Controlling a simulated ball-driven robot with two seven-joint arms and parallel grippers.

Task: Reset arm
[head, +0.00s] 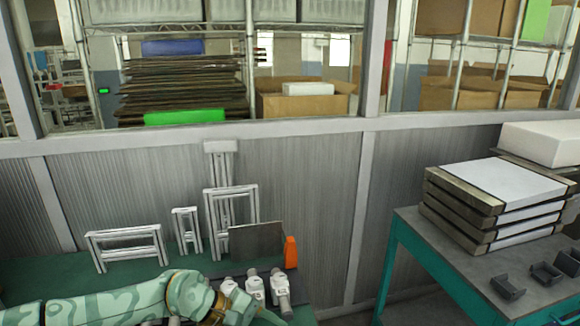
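My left arm, pale green with darker markings and a brass-coloured band, comes in from the left along the bottom edge in the head view. It lies over the near part of the green bench (20,278). Its far end runs out of the picture at the bottom, and I cannot see the gripper's fingers. My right arm and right gripper are not in view. No film reel can be made out.
White frames (126,246), a grey plate (257,242), an orange piece (291,252) and several white-and-grey fittings (281,289) stand on the bench. At right, a teal-legged table (432,247) holds stacked panels (497,196) and dark trays (507,288). A gap separates the tables.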

